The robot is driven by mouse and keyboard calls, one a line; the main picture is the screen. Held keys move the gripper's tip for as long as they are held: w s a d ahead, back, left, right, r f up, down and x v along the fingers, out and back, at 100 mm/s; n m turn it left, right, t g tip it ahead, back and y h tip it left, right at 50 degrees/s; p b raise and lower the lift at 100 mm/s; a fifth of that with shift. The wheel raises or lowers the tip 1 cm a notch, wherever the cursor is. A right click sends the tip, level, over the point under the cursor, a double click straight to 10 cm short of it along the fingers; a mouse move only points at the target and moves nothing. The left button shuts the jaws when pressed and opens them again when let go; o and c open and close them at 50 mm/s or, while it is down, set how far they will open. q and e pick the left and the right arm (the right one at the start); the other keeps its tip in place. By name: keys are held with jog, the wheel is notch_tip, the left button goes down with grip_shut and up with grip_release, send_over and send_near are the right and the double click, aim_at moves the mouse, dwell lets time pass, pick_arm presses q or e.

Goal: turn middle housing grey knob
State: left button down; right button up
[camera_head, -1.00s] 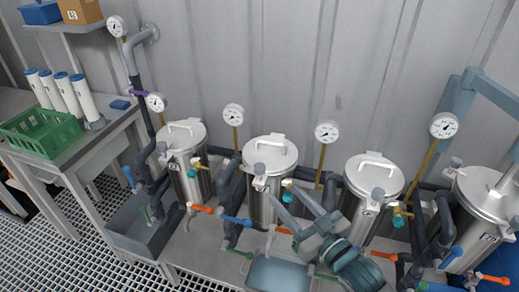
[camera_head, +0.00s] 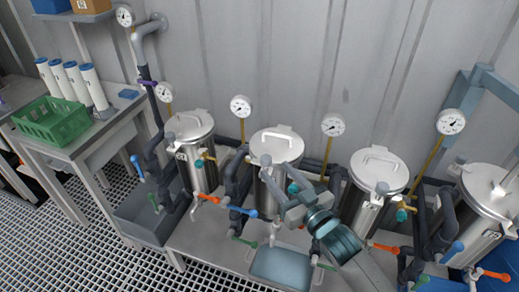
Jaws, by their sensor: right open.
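Several steel housings with handled lids stand in a row. The second housing from the left (camera_head: 276,147) has a grey knob (camera_head: 266,160) at the front of its lid and a teal-capped brass valve (camera_head: 293,187) on its side. My right gripper (camera_head: 276,182) is open, its fingers pointing up and left at this housing, just below and beside the grey knob. I cannot tell whether a finger touches it. The gripper hides part of the housing's front. The third housing (camera_head: 378,170) has a similar grey knob (camera_head: 382,188). My left gripper is not in view.
Pressure gauges on thin brass stems, such as one (camera_head: 333,125), rise behind the housings. Grey pipes with blue, orange and green handles crowd the front. A pale blue tray (camera_head: 283,268) lies below my gripper. A green basket (camera_head: 50,122) sits on the left table.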

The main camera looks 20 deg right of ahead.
aim_at(263, 156)
jog(key=x, duration=0.3)
jog(key=shift+w+r+p, duration=0.15)
jog(key=shift+w+p, duration=0.05)
jog(key=shift+p, duration=0.15)
jog(key=p+x, duration=0.1)
jog(key=x, duration=0.4)
jog(key=shift+w+a, duration=0.1)
jog(key=shift+w, duration=0.1)
jog(key=shift+x, duration=0.85)
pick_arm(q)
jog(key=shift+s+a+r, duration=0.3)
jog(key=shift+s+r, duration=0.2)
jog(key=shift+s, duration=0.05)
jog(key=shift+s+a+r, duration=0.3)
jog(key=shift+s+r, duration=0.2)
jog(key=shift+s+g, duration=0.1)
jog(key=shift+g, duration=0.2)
pick_arm(e)
jog(key=shift+c, duration=0.7)
jog(key=c, duration=0.9)
